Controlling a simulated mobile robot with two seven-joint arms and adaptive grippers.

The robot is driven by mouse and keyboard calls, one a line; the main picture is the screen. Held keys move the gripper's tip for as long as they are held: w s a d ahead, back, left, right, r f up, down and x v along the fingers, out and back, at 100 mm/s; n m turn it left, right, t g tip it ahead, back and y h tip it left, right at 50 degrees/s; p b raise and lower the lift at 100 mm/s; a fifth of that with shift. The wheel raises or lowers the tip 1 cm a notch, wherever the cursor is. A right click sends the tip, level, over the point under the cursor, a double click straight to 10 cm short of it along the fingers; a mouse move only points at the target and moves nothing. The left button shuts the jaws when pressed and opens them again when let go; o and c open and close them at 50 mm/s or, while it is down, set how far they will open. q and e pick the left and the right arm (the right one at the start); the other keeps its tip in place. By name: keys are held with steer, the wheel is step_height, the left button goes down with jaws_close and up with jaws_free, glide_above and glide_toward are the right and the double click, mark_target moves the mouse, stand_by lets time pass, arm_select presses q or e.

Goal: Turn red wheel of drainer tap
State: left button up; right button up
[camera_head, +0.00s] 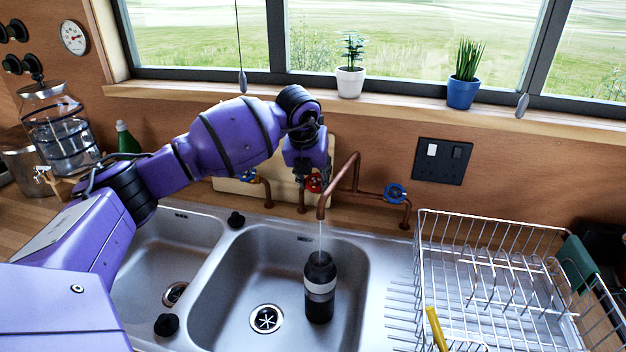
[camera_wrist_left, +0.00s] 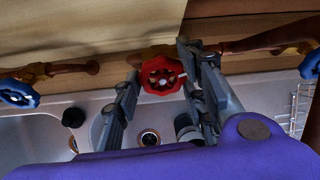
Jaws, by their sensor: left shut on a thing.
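The red wheel (camera_head: 314,182) sits on the copper drainer tap (camera_head: 348,180) behind the sink. In the left wrist view the red wheel (camera_wrist_left: 162,75) lies between the two fingers of my left gripper (camera_wrist_left: 160,84). My left gripper (camera_head: 312,178) reaches down to the tap from above and is shut on the red wheel, partly hiding it in the head view. A thin stream of water falls from the spout toward a black bottle (camera_head: 319,288) standing upright in the right basin. My right gripper is not in view.
Blue wheels stand on both sides, at the right (camera_head: 395,193) and at the left (camera_head: 249,175). A wire dish rack (camera_head: 490,250) fills the right counter. A beige board (camera_head: 232,186) leans on the wall behind the tap. Potted plants stand on the sill.

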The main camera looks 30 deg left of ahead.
arm_select(q)
steer(key=m, duration=0.3)
steer(key=shift+y, duration=0.4)
steer(key=o, duration=1.1)
steer(key=shift+a, duration=0.15)
steer(key=shift+r, duration=0.2)
steer(key=v, duration=1.1)
steer(key=shift+r, duration=0.3)
steer(key=shift+s, duration=0.1)
